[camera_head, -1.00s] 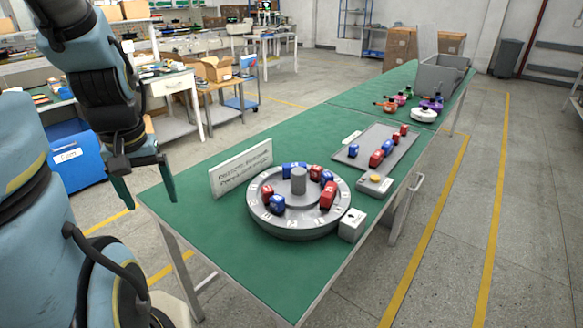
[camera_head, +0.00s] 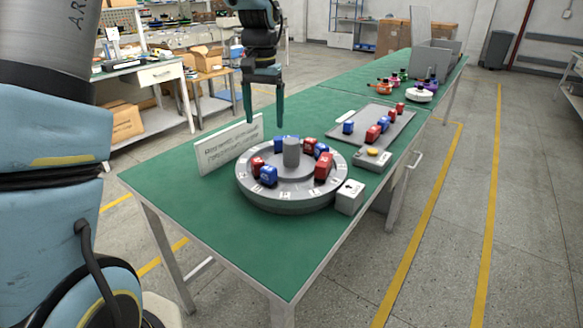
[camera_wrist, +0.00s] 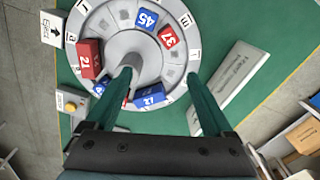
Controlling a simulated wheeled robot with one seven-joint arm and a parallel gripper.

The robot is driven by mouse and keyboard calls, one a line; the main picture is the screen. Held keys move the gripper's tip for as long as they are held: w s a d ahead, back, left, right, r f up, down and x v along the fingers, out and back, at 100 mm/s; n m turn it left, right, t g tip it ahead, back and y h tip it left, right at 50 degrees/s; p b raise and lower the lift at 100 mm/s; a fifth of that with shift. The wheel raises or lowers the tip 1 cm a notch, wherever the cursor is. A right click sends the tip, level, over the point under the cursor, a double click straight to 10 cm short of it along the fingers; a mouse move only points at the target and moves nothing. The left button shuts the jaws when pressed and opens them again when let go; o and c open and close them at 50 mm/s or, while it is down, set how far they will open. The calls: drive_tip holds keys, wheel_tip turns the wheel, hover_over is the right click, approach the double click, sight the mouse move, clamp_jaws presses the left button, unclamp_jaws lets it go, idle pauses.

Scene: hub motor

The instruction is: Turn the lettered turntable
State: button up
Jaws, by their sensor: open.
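The round grey turntable (camera_head: 295,199) lies on the green table, with letters around its rim and a grey centre post (camera_head: 291,152). Several red and blue numbered blocks stand on it, among them a blue block (camera_head: 268,175) and a red block (camera_head: 323,167). The wrist view shows the turntable (camera_wrist: 117,14) from above, with a red block marked 21 (camera_wrist: 89,58) and a blue block marked 45 (camera_wrist: 147,19). My gripper (camera_head: 264,124) is open and empty, pointing down above the turntable's far side. In the wrist view its fingers (camera_wrist: 160,80) partly hide the post and near blocks.
A small white box with an arrow (camera_head: 349,197) stands against the turntable's right edge. A white sign (camera_head: 228,147) stands to its left. Behind are a grey tray (camera_head: 392,132) with blocks, a yellow button (camera_head: 373,152) and a grey bin (camera_head: 433,62). The table's front left is clear.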

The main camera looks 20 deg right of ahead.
drive_tip(key=m+b, duration=0.1)
approach(292, 152)
drive_tip(key=shift+w+d+f, duration=0.2)
drive_tip(key=shift+w, duration=0.4)
drive_tip(key=shift+w+d+f, duration=0.2)
drive_tip(key=shift+w+f, duration=0.05)
drive_tip(key=shift+w, duration=0.4)
drive_tip(key=shift+d+f, duration=0.1)
drive_tip(key=shift+f, duration=0.05)
wheel_tip(292, 152, down, 10)
drive_tip(key=shift+f+p, duration=0.1)
drive_tip(key=shift+p, duration=0.75)
clamp_jaws()
